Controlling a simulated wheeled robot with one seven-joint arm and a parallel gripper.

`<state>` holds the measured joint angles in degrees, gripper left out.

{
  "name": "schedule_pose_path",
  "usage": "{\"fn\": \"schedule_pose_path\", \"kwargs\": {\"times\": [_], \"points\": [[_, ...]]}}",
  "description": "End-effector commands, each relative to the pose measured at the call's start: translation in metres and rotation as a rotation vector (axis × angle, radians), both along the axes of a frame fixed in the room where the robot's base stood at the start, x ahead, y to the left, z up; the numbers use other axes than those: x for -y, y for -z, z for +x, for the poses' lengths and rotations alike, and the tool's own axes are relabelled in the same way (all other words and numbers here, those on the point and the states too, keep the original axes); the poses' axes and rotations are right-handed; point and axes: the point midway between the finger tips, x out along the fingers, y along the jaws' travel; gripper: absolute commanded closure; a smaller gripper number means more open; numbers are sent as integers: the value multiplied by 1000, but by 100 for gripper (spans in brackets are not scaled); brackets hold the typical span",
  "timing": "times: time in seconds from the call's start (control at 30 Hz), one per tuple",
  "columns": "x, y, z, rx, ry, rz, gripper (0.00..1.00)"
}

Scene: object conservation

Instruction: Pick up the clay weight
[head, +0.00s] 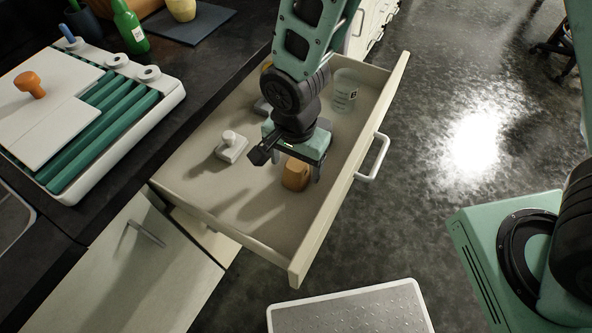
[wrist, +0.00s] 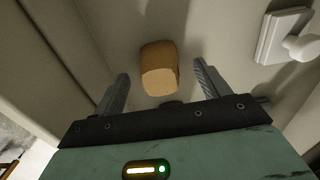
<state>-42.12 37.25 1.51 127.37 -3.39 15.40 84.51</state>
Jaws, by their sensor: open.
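A tan-orange block with rounded edges, which looks like the clay weight (head: 294,175), sits on the floor of the open drawer (head: 258,224). In the wrist view the block (wrist: 159,70) lies ahead of and between the two fingers. My gripper (head: 299,172) is over the drawer, pointing down at the block, open and empty. In the wrist view the gripper (wrist: 161,75) has its fingers spread on either side, with a gap between each finger and the block. I cannot tell how far down the fingertips reach beside it.
A white knobbed piece (head: 232,147) lies left of the block in the drawer. The drawer's near end is clear.

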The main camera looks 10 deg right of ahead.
Motion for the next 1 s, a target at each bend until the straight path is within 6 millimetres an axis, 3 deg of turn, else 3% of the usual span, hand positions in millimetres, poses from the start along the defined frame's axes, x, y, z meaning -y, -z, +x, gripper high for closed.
{"fn": "schedule_pose_path", "kwargs": {"times": [0.2, 0.47, 0.67, 1.0], "points": [[1, 27, 1, -1, 0, -1, 25], [1, 29, 1, 0, 1, 0, 25], [1, 29, 1, 0, 1, 0, 78], [1, 23, 1, 2, 0, 1, 79]]}}
